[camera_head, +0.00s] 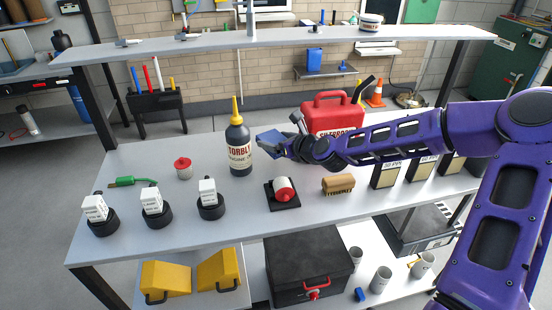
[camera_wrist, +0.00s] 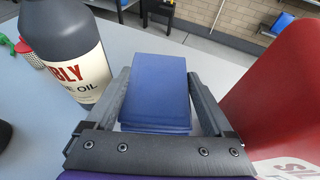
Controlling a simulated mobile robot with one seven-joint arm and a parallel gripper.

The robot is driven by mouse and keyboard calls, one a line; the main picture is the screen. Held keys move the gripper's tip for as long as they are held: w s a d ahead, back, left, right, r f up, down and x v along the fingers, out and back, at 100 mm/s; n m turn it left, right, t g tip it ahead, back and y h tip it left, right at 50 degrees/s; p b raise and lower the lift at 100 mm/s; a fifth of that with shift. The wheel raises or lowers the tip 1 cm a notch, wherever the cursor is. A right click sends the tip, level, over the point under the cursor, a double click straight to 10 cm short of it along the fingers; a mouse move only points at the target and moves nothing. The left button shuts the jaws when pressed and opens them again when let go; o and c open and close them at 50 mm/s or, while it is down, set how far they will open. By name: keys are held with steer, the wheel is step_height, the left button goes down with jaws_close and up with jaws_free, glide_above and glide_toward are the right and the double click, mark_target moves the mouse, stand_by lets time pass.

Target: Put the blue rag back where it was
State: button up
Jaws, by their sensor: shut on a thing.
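The blue rag (camera_head: 270,140) looks like a flat folded block. My gripper (camera_head: 282,145) is shut on it and holds it above the table (camera_head: 235,225), between a dark oil bottle (camera_head: 238,160) and a red canister (camera_head: 332,115). In the wrist view the blue rag (camera_wrist: 158,82) sits between the two fingers of my gripper (camera_wrist: 162,98). The dark bottle (camera_wrist: 75,55) is left of it and the red canister (camera_wrist: 285,95) is right, both apart from the rag. The rag's lower end is hidden by the gripper's palm.
In front are a black pad (camera_head: 269,199) with a red-and-white tube (camera_head: 284,189) and a brown roll (camera_head: 338,184). A shelf (camera_head: 270,38) spans above the back.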

mark_target(276, 162)
steer(key=shift+f+b, duration=0.5)
steer(key=shift+f, duration=2.1)
steer(key=shift+f, duration=0.15)
steer(key=o, duration=1.1)
steer(key=shift+s+d+r, duration=0.25)
steer(key=p+v, duration=0.2)
steer(key=v, duration=0.9)
steer(key=shift+s, duration=0.2)
steer(key=shift+d, duration=0.15)
